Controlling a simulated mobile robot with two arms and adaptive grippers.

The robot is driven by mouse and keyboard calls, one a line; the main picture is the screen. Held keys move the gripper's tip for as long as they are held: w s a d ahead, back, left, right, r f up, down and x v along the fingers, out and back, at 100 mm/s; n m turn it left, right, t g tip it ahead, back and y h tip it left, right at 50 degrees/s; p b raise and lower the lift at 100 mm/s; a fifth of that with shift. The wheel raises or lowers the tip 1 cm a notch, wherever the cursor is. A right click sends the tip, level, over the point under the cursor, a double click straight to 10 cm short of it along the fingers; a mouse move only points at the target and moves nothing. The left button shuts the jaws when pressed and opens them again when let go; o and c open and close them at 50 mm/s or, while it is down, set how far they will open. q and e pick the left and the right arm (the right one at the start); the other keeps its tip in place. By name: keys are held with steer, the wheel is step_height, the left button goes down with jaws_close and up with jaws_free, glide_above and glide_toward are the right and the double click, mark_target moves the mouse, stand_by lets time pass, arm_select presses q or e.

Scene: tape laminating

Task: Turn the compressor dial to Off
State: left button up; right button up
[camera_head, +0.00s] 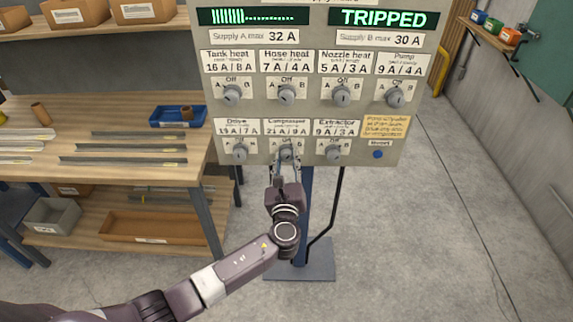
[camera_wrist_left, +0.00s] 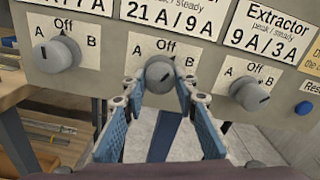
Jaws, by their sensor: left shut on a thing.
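The grey control panel (camera_head: 330,112) carries labelled dials marked A, Off and B. The compressor dial (camera_head: 287,153) is the middle one of the bottom row; it also shows in the left wrist view (camera_wrist_left: 159,74), below its Off mark. A dark line on its face seems to slant up toward the B side. My left gripper (camera_head: 286,164) reaches up from below, its two blue fingers on either side of this dial and shut on it. The fingers hide parts of the dial's sides. My right gripper is not in view.
The drive dial (camera_wrist_left: 57,54) and extractor dial (camera_wrist_left: 250,92) flank the gripper closely. The upper right display (camera_head: 384,19) reads TRIPPED. A blue button (camera_head: 377,154) sits at lower right. A wooden workbench (camera_head: 100,170) stands at left; floor is clear at right.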

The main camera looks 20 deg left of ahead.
arm_select(q)
steer(key=n+b, duration=0.2)
steer(key=shift+f+n, duration=0.2)
steer(key=shift+n, duration=0.2)
steer(key=shift+r+n+b, duration=0.15)
steer(key=shift+n+b, duration=0.9)
steer(key=shift+n, duration=0.45)
steer(key=o, duration=1.2)
steer(key=shift+r, duration=0.1)
steer(key=shift+c, duration=0.2)
